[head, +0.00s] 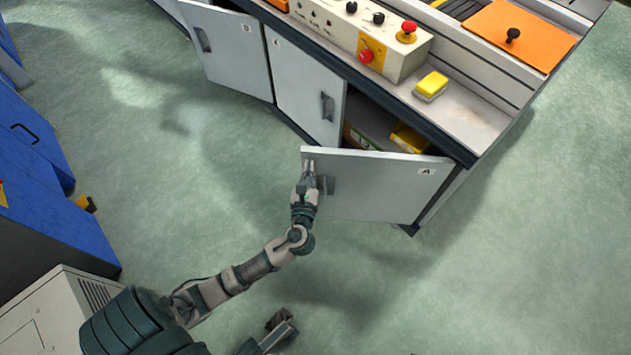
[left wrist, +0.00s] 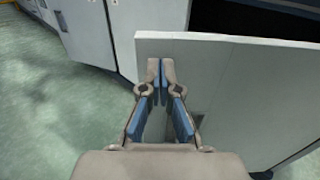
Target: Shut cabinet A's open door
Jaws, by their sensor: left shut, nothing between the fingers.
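The open door of cabinet A (head: 375,190) is a light grey panel with an "A" label, swung well out from the cabinet front. Its handle (head: 329,185) is on the outer face, near the free left edge. My left gripper (head: 309,170) is shut and empty in front of that outer face, close to the free edge and beside the handle. In the left wrist view, the closed fingertips (left wrist: 161,66) overlap the door panel (left wrist: 235,90) below its top edge. I cannot tell whether they touch it.
Inside the open cabinet are yellow items (head: 408,138). Left of the opening is another grey door (head: 305,88), and a door marked B (head: 225,48) stands farther left. The worktop carries a control box (head: 335,30) and a yellow block (head: 431,84). Green floor (head: 190,170) lies clear to the left.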

